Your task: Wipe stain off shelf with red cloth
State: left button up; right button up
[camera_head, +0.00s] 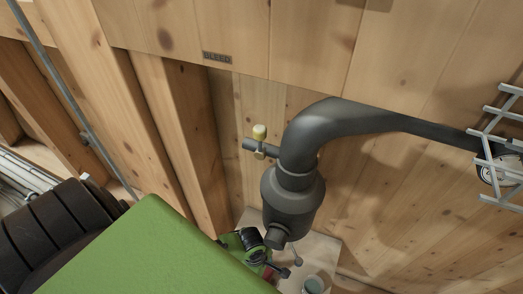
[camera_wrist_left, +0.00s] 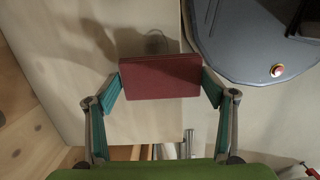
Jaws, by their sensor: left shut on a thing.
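My left gripper (camera_wrist_left: 162,86) is shut on a red cloth (camera_wrist_left: 160,70) in the left wrist view. The cloth is a flat folded block held between the two teal fingers, over a pale surface (camera_wrist_left: 75,45). I cannot tell whether it touches that surface. In the head view a pale board, which may be the shelf (camera_head: 322,246), shows low behind the dark pipe. A green and black part of an arm is beside it, partly hidden. I cannot make out a stain. My right gripper is not in view.
A metal rack (camera_head: 497,140) stands at the right edge. Wooden posts (camera_head: 100,75) stand at the left.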

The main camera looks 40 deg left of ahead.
pick_arm(q)
jog(key=shift+f+b, duration=0.4)
jog(key=shift+f, duration=0.5)
jog(key=shift+d, duration=0.1)
